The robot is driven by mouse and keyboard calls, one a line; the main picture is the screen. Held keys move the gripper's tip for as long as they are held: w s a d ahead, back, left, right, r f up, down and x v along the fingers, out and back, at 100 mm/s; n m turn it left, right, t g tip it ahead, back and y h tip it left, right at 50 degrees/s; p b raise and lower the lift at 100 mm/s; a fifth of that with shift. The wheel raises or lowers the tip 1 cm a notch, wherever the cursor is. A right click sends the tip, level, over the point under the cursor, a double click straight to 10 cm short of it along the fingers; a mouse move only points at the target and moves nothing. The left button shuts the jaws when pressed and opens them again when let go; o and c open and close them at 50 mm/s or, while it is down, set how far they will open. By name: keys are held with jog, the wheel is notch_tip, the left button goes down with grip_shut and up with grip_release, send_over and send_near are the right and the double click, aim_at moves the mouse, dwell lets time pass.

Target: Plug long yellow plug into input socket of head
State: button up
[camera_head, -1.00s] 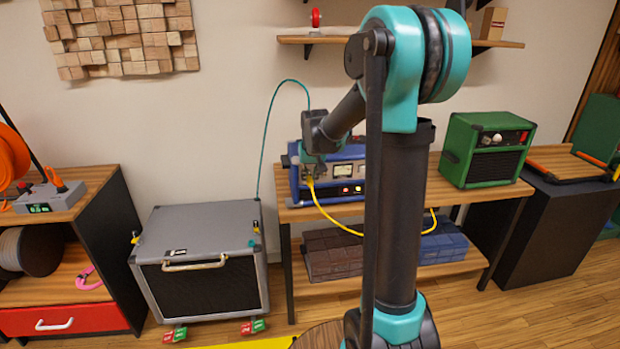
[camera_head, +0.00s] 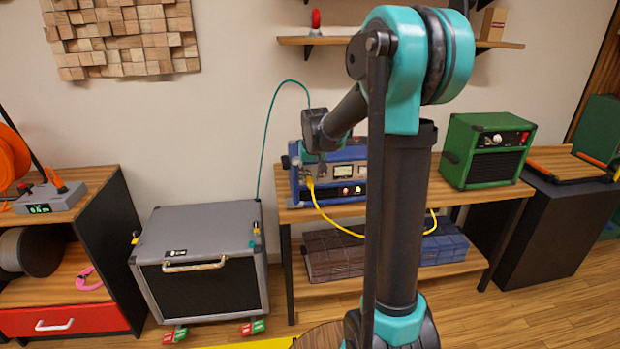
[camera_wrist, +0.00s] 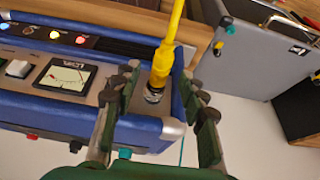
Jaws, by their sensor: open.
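The blue amp head (camera_head: 345,172) stands on the wooden shelf bench behind my arm. It has a meter, lit buttons and a silver panel. The long yellow plug (camera_head: 310,183) is at the left part of its front panel. In the wrist view the yellow plug (camera_wrist: 162,65) stands out from the blue head (camera_wrist: 65,110), its metal end at the panel, seemingly in a socket. The contact point is partly hidden. My gripper (camera_wrist: 163,95) is open, with one finger on each side of the plug and visible gaps between. In the head view my gripper (camera_head: 318,155) is small and partly hidden.
The yellow cable (camera_head: 342,228) hangs in a loop before the bench (camera_head: 400,205). A teal cable (camera_head: 268,120) arches from the grey cabinet (camera_head: 200,240) to behind the head. A green amp (camera_head: 488,150) stands at the right of the bench.

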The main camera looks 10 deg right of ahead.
jog(key=v, duration=1.1)
jog(key=s+d+f, duration=0.2)
jog(key=s+f, duration=0.8)
jog(key=s, duration=0.4)
jog(key=s+d+f, duration=0.2)
jog(key=s+f, duration=0.8)
jog(key=s, duration=0.4)
jog(key=shift+f, duration=0.25)
jog(key=shift+s, duration=0.1)
